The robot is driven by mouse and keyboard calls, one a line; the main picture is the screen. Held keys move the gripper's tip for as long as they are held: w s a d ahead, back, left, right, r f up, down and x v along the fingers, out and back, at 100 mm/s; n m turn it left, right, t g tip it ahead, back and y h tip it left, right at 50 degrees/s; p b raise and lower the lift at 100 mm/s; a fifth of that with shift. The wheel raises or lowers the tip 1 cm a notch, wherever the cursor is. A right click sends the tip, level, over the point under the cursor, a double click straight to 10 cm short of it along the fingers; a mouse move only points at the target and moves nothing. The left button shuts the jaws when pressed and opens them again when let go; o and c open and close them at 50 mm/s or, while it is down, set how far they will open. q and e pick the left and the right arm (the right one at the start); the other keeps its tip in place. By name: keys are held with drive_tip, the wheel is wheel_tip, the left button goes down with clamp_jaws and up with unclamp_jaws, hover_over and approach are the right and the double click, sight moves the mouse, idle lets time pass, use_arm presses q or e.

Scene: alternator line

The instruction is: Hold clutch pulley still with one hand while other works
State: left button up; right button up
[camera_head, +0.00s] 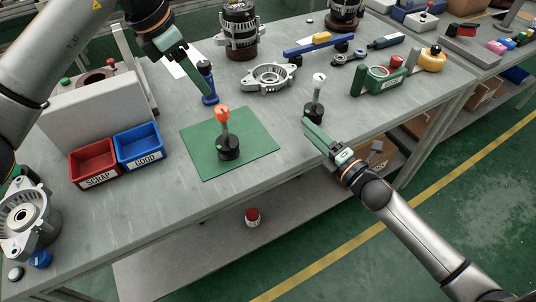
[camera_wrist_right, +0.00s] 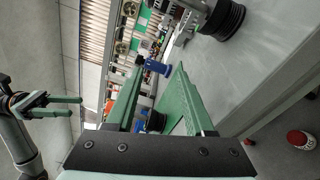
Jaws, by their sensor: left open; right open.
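A black ribbed pulley (camera_head: 228,150) with an upright shaft and orange top stands on the green mat (camera_head: 259,139). A second black pulley (camera_head: 313,113) with a shaft and pale top stands on the bare table to the right; it shows large in the right wrist view (camera_wrist_right: 222,20). I cannot tell which is the clutch pulley. My left gripper (camera_head: 198,82) is open and empty above the table, behind and left of the mat. It also shows in the right wrist view (camera_wrist_right: 82,107). My right gripper (camera_head: 307,128) is open and empty at the front edge, beside the second pulley.
A blue upright tool (camera_head: 208,84) stands close to my left fingertips. Red (camera_head: 94,163) and blue (camera_head: 138,146) bins labelled SCRAP and GOOD sit left of the mat. A metal housing (camera_head: 268,78) lies behind. The table front of the mat is clear.

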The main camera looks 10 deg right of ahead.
sight(227, 141)
drive_tip(key=s+a+n+g+y, duration=0.1)
drive_tip(key=a+n, duration=0.2)
drive_tip(key=n, duration=0.2)
drive_tip(key=s+a+n+g+y, duration=0.1)
drive_tip(key=s+a+n+y, duration=0.1)
drive_tip(key=a+n, duration=0.2)
drive_tip(key=s+a+n+g+y, duration=0.1)
drive_tip(key=a+n, duration=0.3)
drive_tip(key=n, duration=0.4)
drive_tip(key=shift+s+y, duration=0.25)
drive_tip(key=shift+y, duration=0.05)
drive_tip(key=shift+s+a+n+g+y, duration=0.3)
drive_tip(key=shift+a+n, duration=0.2)
drive_tip(key=shift+n, duration=0.3)
drive_tip(key=x, duration=1.2)
drive_tip(key=shift+w+a, duration=0.15)
drive_tip(key=shift+c, duration=0.2)
drive_tip(key=shift+f, duration=0.1)
clamp_jaws()
